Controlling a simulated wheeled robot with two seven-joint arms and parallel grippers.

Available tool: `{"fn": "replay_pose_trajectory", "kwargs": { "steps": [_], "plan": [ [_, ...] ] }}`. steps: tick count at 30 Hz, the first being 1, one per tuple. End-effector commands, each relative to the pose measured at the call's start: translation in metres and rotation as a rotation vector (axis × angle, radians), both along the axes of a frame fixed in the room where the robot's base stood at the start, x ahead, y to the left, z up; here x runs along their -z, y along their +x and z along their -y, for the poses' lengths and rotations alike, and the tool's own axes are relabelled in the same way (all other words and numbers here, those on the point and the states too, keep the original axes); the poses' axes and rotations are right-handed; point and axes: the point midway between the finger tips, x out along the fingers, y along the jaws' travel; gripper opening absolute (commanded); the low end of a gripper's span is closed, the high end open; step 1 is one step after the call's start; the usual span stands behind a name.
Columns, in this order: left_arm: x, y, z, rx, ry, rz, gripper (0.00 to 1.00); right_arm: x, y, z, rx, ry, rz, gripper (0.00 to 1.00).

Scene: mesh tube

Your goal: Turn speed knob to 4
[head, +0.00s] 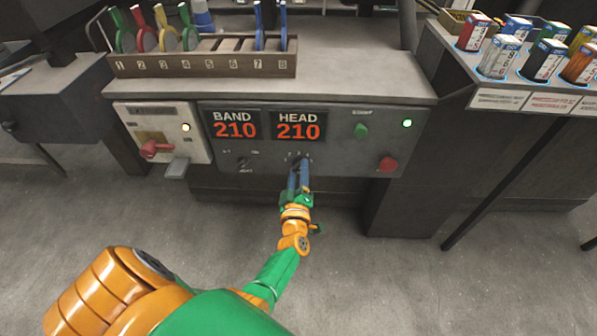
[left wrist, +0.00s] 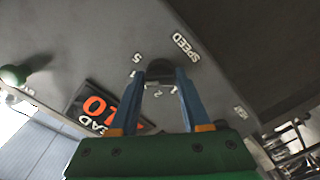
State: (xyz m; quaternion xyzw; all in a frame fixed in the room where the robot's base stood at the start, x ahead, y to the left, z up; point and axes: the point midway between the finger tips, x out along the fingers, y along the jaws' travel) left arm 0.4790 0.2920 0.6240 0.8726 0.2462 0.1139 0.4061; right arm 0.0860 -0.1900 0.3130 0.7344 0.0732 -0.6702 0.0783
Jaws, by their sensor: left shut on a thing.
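The dark speed knob (head: 301,159) sits on the grey front panel under the HEAD readout, with small numbers around it. In the left wrist view the knob (left wrist: 160,70) is beside the SPEED label, with a 5 at one side and small digits including a 2 near it. My left gripper (head: 299,172) reaches up to the panel from below. Its blue fingers, also in the left wrist view (left wrist: 160,82), are shut on the knob, one on each side. The knob's pointer is hidden, so I cannot tell its setting. My right gripper is in neither view.
BAND (head: 234,125) and HEAD (head: 298,125) readouts both show 210. A HEAT knob (head: 241,163) is left of the speed knob. A green button (head: 361,131) and red button (head: 387,164) are to the right. A red lever switch (head: 154,149) is at left.

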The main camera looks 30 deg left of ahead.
Motion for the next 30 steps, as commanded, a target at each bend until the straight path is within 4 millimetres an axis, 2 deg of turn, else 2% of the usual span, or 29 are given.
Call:
{"fn": "replay_pose_trajectory", "kwargs": {
  "steps": [1,3,4,13,18,22,25,30],
  "plan": [
    [-0.003,0.0,-0.001,-0.003,0.004,0.006,0.53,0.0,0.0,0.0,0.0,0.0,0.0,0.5],
    [-0.002,0.0,-0.001,-0.003,0.002,0.006,0.72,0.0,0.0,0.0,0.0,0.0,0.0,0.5],
    [-0.002,0.0,-0.001,-0.002,0.002,0.005,0.78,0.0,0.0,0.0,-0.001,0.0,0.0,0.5],
    [-0.002,-0.002,0.001,0.0,0.001,0.001,0.78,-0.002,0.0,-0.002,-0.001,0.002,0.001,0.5],
    [-0.005,-0.031,0.018,-0.001,-0.001,-0.002,0.78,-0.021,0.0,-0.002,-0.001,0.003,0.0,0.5],
    [-0.004,-0.051,0.031,-0.002,0.0,0.0,0.78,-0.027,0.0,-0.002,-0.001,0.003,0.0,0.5],
    [-0.002,-0.059,0.035,-0.002,0.001,0.003,0.78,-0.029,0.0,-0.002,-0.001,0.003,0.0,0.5],
    [-0.001,-0.06,0.036,-0.002,0.001,0.004,0.78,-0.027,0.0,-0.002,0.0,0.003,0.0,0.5]
  ]
}}
